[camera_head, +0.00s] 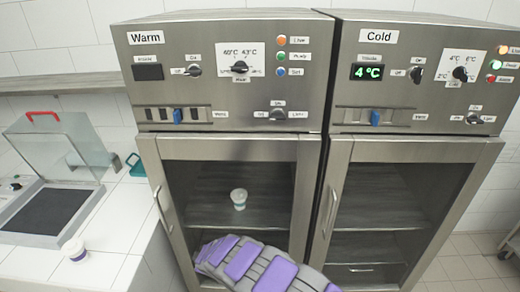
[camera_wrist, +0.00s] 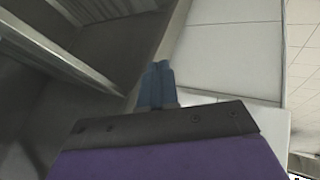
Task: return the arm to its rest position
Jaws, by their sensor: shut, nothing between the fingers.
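My arm (camera_head: 250,264), with purple pads on grey, reaches in from the bottom of the head view, in front of the lower part of the Warm cabinet (camera_head: 225,145). Its fingertips cannot be made out there. In the wrist view my gripper (camera_wrist: 158,68) shows two blue fingers pressed together, with nothing between them. They point along the border between a dark shelved space on the left and pale wall panels on the right.
A white cup (camera_head: 239,199) stands on a shelf behind the Warm cabinet's glass. The Cold cabinet (camera_head: 415,149) is at right, its display reading 4 °C. A second cup (camera_head: 74,249) stands on the white counter (camera_head: 122,215), near a device with a raised clear lid (camera_head: 52,140).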

